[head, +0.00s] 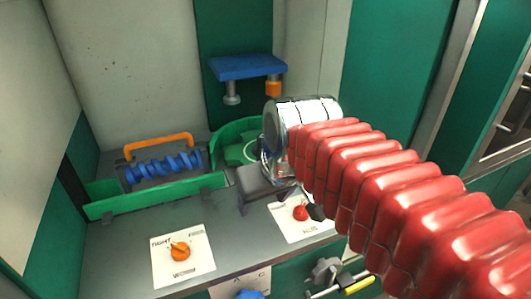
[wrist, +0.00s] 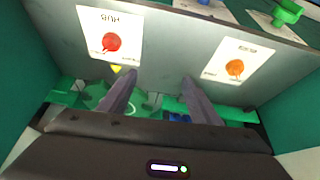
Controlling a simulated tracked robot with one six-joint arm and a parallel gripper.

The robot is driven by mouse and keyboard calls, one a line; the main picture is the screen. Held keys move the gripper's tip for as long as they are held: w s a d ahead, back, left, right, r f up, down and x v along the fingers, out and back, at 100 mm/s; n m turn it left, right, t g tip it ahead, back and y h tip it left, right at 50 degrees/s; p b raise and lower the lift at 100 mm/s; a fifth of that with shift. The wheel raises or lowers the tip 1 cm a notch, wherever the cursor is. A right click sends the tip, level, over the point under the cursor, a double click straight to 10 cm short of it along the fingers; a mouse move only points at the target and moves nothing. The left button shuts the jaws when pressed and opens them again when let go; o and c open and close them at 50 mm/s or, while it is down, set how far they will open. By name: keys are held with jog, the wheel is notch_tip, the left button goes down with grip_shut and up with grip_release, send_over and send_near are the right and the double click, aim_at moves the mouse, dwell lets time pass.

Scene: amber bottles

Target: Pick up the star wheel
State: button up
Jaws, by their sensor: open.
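The star wheel (head: 236,153) appears to be the green round part inside a curved green guide at the back of the worktop; my wrist hides its right side in the head view. In the wrist view, part of the green wheel (wrist: 93,97) shows beside the left finger, partly covered by that finger and the gripper body. My gripper (wrist: 159,80) is open, with nothing between its two grey fingers. In the head view, my gripper (head: 278,203) hangs over the worktop in front of the wheel, apart from it.
A blue screw (head: 165,167) with an orange handle (head: 158,142) lies left of the wheel behind a green rail (head: 150,198). A blue plate (head: 247,67) hangs above. An orange knob (head: 180,251) and a red knob (head: 300,212) stand on white front panels. Cabinet walls close both sides.

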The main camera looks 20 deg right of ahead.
jog(key=w+d+r, duration=0.3)
jog(key=w+d, duration=0.1)
jog(key=w, duration=0.3)
jog(key=w+d+r+n, duration=0.1)
jog(key=w+d+r, duration=0.1)
jog(key=w+d, duration=0.2)
jog(key=w+d+r+n+g+y, duration=0.1)
jog(key=w+d+r, duration=0.2)
jog(key=w, duration=0.8)
jog(key=shift+d+r, duration=0.3)
jog(key=shift+d, duration=0.8)
jog(key=shift+x, duration=4.35)
jog(key=shift+a, duration=0.1)
jog(key=shift+x, duration=2.6)
jog(key=shift+w, duration=0.1)
